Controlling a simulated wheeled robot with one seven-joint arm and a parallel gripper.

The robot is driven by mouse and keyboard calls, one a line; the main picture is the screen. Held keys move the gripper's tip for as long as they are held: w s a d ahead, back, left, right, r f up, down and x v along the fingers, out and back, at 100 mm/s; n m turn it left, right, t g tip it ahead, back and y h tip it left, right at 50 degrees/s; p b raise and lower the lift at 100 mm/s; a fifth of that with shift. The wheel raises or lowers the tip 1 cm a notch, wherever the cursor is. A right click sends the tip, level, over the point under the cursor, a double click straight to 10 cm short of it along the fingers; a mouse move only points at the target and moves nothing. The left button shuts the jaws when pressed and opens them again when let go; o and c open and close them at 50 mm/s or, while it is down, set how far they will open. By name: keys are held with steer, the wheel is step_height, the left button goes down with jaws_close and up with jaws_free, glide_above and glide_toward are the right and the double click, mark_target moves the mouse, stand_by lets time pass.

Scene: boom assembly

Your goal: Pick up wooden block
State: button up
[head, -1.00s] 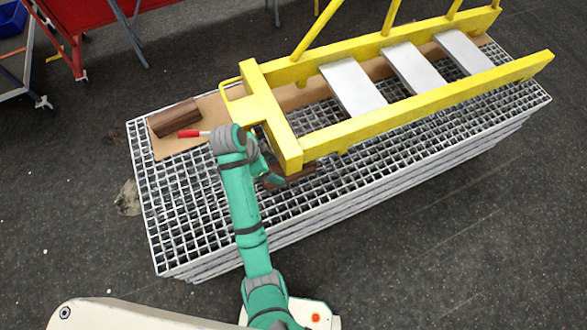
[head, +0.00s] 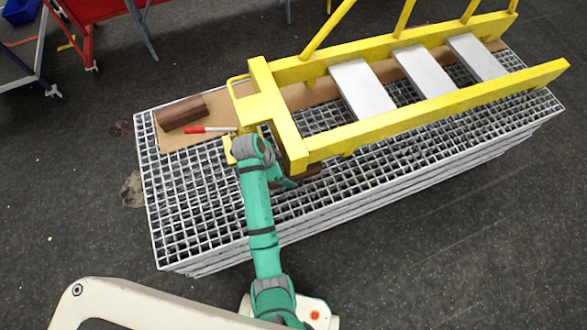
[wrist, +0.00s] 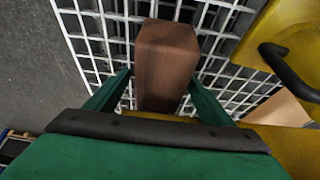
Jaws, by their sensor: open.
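A brown wooden block (wrist: 165,62) lies on the grating in the wrist view, standing lengthwise between my two fingers. My gripper (wrist: 159,78) is open, with one finger on each side of the block; contact is not clear. In the head view, a brown block (head: 308,172) shows partly beside my gripper (head: 287,182), below the yellow frame's near end. My arm and the frame hide part of it. A second brown wooden block (head: 183,113) lies on the cardboard at the grating's left end.
The yellow ladder-like boom (head: 285,130) with grey plates lies just right of my gripper. A red-handled tool (head: 200,129) lies by the second block. The stacked grating (head: 190,215) is bare at front left. Red stands (head: 78,35) are at the far left.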

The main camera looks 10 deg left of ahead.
steer(key=shift+c, duration=0.6)
steer(key=c, duration=1.5)
steer(key=shift+r, duration=0.2)
